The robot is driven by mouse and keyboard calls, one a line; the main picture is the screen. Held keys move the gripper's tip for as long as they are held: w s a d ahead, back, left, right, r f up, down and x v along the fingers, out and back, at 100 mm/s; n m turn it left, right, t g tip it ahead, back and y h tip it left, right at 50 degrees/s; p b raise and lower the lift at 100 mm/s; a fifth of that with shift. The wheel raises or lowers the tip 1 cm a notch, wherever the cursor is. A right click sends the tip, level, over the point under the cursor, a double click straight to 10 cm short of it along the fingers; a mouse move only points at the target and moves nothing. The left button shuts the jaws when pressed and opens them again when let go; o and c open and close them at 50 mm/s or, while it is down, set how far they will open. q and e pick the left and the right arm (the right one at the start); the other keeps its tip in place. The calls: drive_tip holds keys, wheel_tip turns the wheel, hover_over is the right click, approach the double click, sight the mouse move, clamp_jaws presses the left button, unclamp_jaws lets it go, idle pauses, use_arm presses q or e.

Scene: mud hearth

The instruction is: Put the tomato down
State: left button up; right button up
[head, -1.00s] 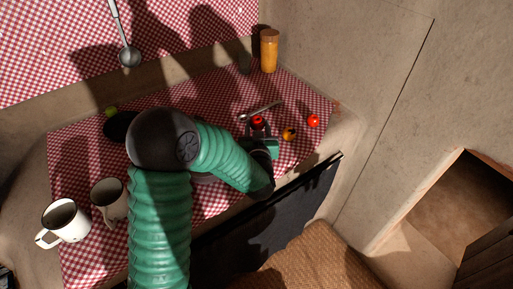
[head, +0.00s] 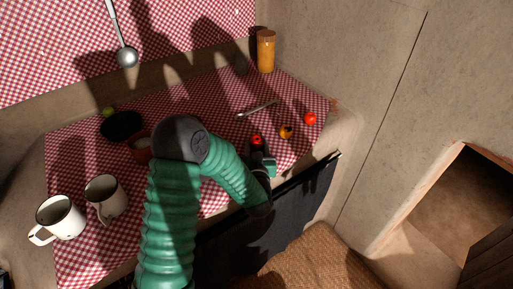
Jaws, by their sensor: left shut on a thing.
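My left gripper (head: 257,147) is shut on a red tomato (head: 257,140). It is over the front right part of the red-and-white checked cloth (head: 215,95). I cannot tell whether the tomato touches the cloth. The fingers partly hide it. A second round red thing, tomato-like (head: 310,118), lies on the cloth to the right. A yellow-orange round thing (head: 286,132) lies between the two. My right gripper is not in view.
A metal utensil (head: 257,109) lies just behind the gripper. A tall orange jar (head: 266,51) stands at the back. Two white mugs (head: 58,218) (head: 106,197), a dark pan (head: 121,126) and a green round thing (head: 108,112) are at left. A ladle (head: 126,57) hangs on the wall.

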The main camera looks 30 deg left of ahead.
use_arm(q)
drive_tip(key=shift+s+a+f, duration=0.1)
drive_tip(key=shift+a+f, duration=0.05)
drive_tip(key=shift+a, duration=0.05)
drive_tip(key=o, duration=1.3)
drive_tip(key=shift+a, duration=0.15)
drive_tip(key=shift+c, duration=0.2)
drive_tip(key=shift+o, duration=0.5)
